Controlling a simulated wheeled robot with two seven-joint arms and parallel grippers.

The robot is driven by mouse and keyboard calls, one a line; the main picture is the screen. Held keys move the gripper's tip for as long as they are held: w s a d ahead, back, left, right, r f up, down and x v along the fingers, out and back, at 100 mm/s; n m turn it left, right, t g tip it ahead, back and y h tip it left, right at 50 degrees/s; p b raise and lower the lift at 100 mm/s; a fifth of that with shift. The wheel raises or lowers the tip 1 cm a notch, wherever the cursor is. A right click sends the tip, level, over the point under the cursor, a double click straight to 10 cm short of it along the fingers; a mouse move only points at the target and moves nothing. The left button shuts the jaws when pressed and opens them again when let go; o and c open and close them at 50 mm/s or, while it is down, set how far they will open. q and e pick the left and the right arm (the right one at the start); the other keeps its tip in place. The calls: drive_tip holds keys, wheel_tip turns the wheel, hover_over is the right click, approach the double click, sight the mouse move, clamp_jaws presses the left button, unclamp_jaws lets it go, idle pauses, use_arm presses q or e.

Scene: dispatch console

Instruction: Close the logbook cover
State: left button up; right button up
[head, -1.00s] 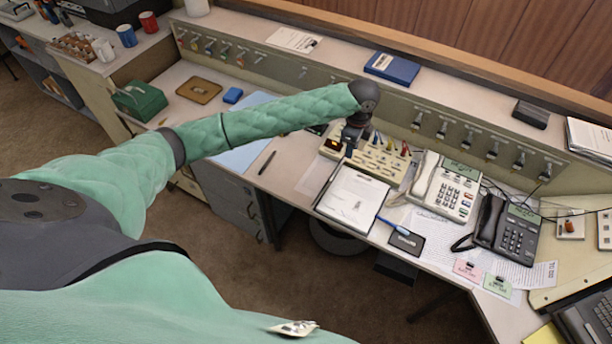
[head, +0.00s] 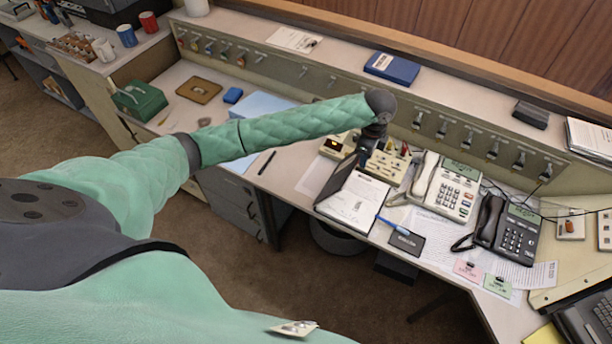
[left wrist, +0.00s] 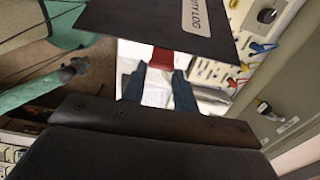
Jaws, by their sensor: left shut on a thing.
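The logbook (head: 354,204) lies on the desk with its white pages showing. Its dark cover (head: 336,182) stands tilted up along the left side of the pages. My left gripper (head: 363,158) is at the far upper corner of the cover. In the left wrist view the cover (left wrist: 150,22) shows its label ending in "LOG". There my left gripper (left wrist: 160,80) is shut on a red tab (left wrist: 163,57) at the cover's edge. White pages show between and beyond the fingers. My right gripper is in neither view.
A switch box (head: 386,168) with colored leads stands just behind the logbook. A beige phone (head: 448,190) and a black phone (head: 507,228) are to the right. A blue pen (head: 393,226) and a dark pad (head: 406,241) lie close by the pages.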

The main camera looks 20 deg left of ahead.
use_arm(q)
drive_tip(key=o, duration=0.9)
drive_tip(key=shift+r, duration=3.55)
